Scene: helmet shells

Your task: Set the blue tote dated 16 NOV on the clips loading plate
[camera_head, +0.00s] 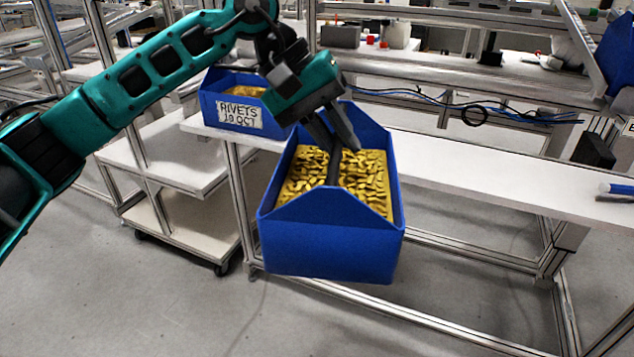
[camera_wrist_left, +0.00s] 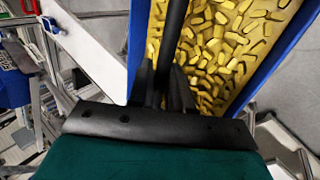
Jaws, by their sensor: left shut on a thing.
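A blue tote (camera_head: 331,243) full of yellow pieces hangs in the air in front of the white bench. My left gripper (camera_head: 334,146) is shut on its dark middle handle. The side facing the head camera is plain, so its date cannot be read. In the left wrist view the tote's blue wall (camera_wrist_left: 279,62) and the dark handle (camera_wrist_left: 171,40) show close up. A second blue tote (camera_head: 209,103), labelled RIVETS 10 OCT, stands at the bench's left end, behind my left gripper. I cannot make out a plate marked for clips. My right gripper is not in view.
The white bench top (camera_head: 470,178) is largely clear right of the held tote. Cables (camera_head: 480,112) hang behind. A wheeled white cart (camera_head: 180,218) stands at left.

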